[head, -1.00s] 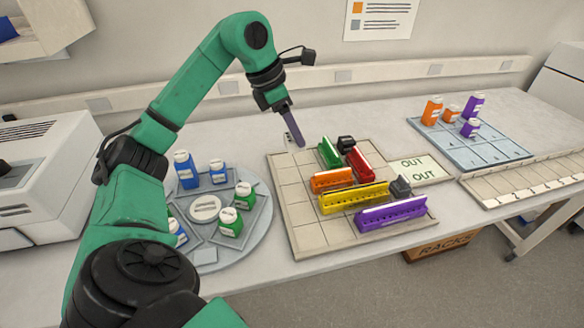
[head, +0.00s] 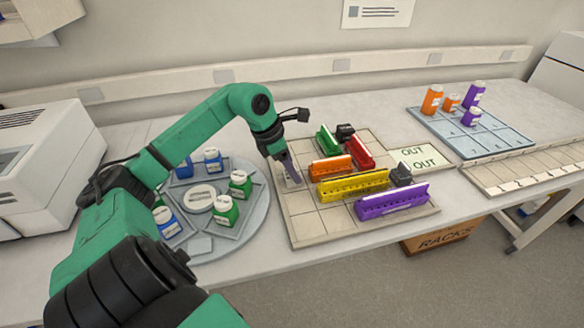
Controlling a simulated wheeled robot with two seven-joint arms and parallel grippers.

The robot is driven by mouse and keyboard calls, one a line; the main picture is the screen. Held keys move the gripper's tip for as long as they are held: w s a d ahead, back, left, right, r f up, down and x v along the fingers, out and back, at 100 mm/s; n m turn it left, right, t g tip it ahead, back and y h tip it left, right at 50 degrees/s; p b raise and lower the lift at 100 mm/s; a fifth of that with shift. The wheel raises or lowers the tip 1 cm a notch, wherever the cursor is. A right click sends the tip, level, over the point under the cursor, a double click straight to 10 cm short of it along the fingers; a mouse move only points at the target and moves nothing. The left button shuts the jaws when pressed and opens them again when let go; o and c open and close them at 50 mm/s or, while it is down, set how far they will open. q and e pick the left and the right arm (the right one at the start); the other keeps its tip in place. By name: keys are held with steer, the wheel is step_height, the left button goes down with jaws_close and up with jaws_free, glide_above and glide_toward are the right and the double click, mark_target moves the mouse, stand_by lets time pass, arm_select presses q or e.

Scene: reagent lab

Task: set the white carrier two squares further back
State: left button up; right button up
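The white carrier (head: 293,183) shows only as a small pale piece with dark marks at my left fingertips. Most of it is hidden by the gripper. My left gripper (head: 289,168) seems shut on it, low over the left back part of the beige gridded board (head: 316,222). I cannot tell whether the carrier touches the board. To its right on the board are a green carrier (head: 325,141), a red carrier (head: 359,154), an orange carrier (head: 331,169), a yellow carrier (head: 353,186) and a purple carrier (head: 392,202). My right gripper is not in view.
Two dark blocks (head: 401,174) (head: 345,132) stand beside the carriers. A round tray (head: 202,245) with blue and green bottles is left of the board. An OUT card (head: 420,158) and a blue tray (head: 490,142) lie to the right. The board's front left squares are clear.

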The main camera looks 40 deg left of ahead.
arm_select(q)
steer(key=o, duration=0.4)
steer(key=shift+c, duration=0.2)
steer(key=shift+r+p, duration=0.2)
steer(key=shift+p, duration=0.1)
steer(key=shift+s+a+r+b, duration=0.15)
steer(key=shift+r+b, duration=0.15)
steer(key=shift+r, duration=0.05)
steer(key=b+v, duration=0.2)
steer(key=v, duration=0.9)
steer(key=shift+r, duration=0.1)
